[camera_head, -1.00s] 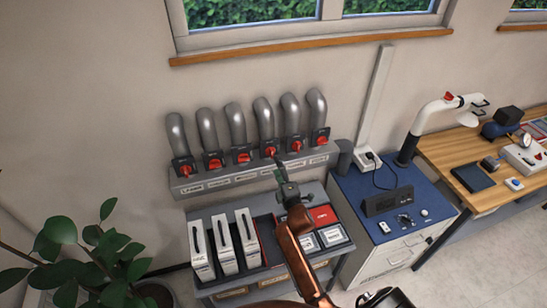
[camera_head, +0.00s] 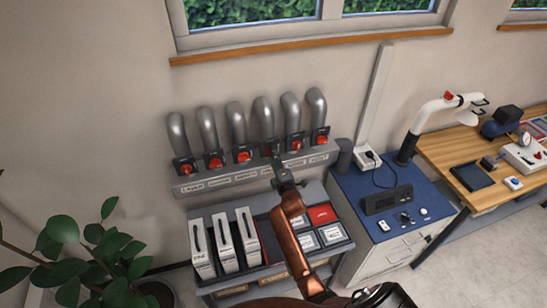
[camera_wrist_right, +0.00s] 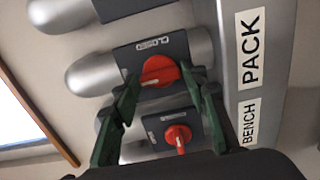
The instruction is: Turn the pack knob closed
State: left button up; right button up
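The pack knob (camera_wrist_right: 160,72) is a red rotary knob on a dark plate in the right wrist view, beside the label "PACK" (camera_wrist_right: 251,48). The word "CLOSED" shows on its plate. The knob's exact angle is hard to tell. My right gripper (camera_wrist_right: 157,78) has its two green fingers on either side of the knob, apart, with a small gap visible at the left. In the head view my right gripper (camera_head: 274,162) is at the fourth knob of the row and hides most of it. My left gripper is not in view.
The bench knob (camera_wrist_right: 178,136) is close by. Several grey pipes with red knobs stand along the wall ledge (camera_head: 220,181). Below is a shelf cart with white holders (camera_head: 225,246) and a red box (camera_head: 322,214). A blue-topped cabinet (camera_head: 350,185) stands at right.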

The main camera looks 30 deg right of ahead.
jog(key=c, duration=0.7)
jog(key=m+p, duration=0.4)
jog(key=m, duration=1.4)
jog(key=shift+f, duration=0.1)
jog(key=shift+p, duration=0.3)
jog(key=o, duration=1.2)
jog(key=shift+c, duration=0.2)
